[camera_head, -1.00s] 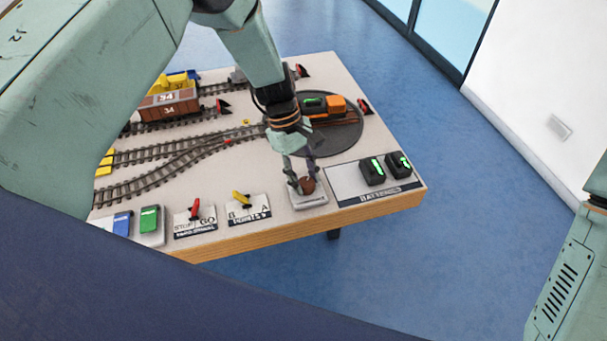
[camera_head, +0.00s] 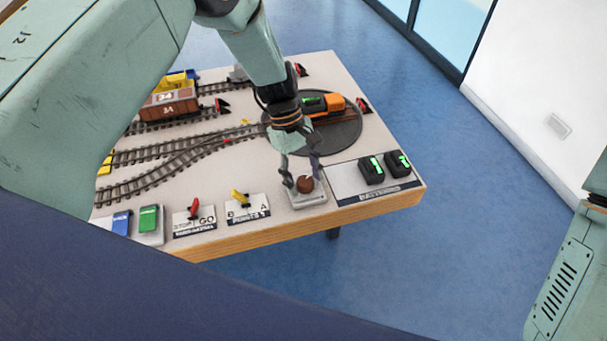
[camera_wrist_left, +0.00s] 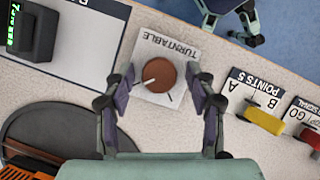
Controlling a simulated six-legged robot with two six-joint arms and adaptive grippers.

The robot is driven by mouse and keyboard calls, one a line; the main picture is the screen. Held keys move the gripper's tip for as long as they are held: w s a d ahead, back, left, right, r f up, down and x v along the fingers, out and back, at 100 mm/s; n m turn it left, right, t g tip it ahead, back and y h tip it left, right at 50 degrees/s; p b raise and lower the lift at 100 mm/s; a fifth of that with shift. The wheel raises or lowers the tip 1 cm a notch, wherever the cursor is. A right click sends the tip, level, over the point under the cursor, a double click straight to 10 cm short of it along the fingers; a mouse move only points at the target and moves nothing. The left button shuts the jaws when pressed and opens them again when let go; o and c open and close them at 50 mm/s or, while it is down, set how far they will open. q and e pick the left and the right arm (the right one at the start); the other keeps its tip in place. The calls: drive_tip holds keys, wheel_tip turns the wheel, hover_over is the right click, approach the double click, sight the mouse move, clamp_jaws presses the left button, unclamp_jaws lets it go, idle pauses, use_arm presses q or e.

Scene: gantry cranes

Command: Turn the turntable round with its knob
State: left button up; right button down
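The turntable knob (camera_head: 305,184) is round and brown, on a pale plate (camera_head: 318,198) near the table's front edge. In the left wrist view the knob (camera_wrist_left: 161,75) has a pale pointer mark, and its plate (camera_wrist_left: 182,48) reads TURNTABLE. My left gripper (camera_head: 302,176) is open above the knob, with a finger on each side; in the left wrist view its fingers (camera_wrist_left: 165,88) stand clear of it. The dark round turntable (camera_head: 345,137) lies behind, carrying an orange and black locomotive (camera_head: 331,103) with a green light.
A battery tray (camera_head: 345,183) with two black batteries (camera_head: 384,168) is right of the knob. The yellow points lever (camera_head: 240,198) and red signal lever (camera_head: 194,209) stand to the left. Tracks (camera_head: 165,169) and a brown wagon (camera_head: 168,106) lie farther back.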

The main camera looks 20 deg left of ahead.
use_arm(q)
drive_tip(key=shift+w+a+r, duration=0.1)
drive_tip(key=shift+w+a+r, duration=0.1)
drive_tip(key=shift+r, duration=0.2)
drive_tip(key=v, duration=1.1)
drive_tip(key=shift+r, duration=0.1)
